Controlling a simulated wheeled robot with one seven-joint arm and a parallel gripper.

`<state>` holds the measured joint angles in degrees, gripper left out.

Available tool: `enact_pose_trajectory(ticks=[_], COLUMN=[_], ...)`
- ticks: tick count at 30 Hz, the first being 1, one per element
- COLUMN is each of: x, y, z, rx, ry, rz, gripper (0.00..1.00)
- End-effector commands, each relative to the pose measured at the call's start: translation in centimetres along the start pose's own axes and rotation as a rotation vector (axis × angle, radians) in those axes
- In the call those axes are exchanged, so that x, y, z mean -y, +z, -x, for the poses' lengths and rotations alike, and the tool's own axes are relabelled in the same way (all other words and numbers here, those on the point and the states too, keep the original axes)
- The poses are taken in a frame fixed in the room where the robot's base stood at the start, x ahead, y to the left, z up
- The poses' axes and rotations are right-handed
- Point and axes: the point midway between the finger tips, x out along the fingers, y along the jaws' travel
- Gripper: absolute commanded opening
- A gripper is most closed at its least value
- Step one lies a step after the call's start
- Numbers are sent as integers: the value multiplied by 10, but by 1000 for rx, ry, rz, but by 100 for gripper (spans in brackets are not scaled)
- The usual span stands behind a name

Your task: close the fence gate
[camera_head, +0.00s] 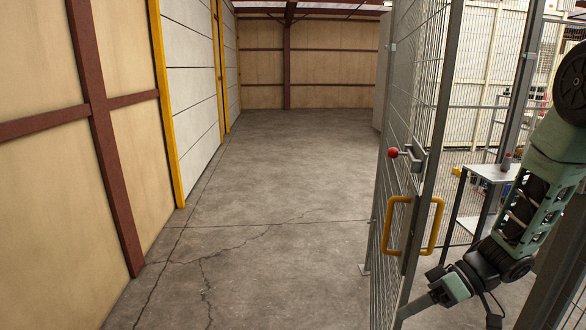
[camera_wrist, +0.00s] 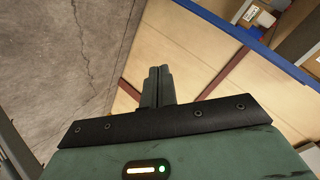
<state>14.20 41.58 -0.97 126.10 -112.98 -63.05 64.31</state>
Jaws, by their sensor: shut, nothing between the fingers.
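The fence gate (camera_head: 408,110) is a grey wire-mesh panel in a metal frame, seen steeply from its edge in the head view. It carries a latch with a red knob (camera_head: 393,153) and a yellow handle (camera_head: 388,235) on its left face, and another yellow handle (camera_head: 436,228) on its right. It stands at an angle to the fence at right, with a gap between. My gripper (camera_head: 404,314) is low on the gate's right side, below the right handle; whether it touches the frame is unclear. In the wrist view my gripper (camera_wrist: 160,70) has its fingers together and empty.
A fence post (camera_head: 517,100) and mesh fencing stand at right. Behind is a small table (camera_head: 495,173) with a bottle (camera_head: 506,162). A wide, clear concrete floor (camera_head: 270,190) lies left of the gate, bounded by a tan panelled wall (camera_head: 35,80).

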Motion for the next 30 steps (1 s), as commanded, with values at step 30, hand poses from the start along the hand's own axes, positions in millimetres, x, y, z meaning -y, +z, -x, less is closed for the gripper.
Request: enact_pose_trajectory(ticks=[30], x=[220], y=[62], z=[-53], rx=[562], ry=[782], rz=[-13], gripper=[0])
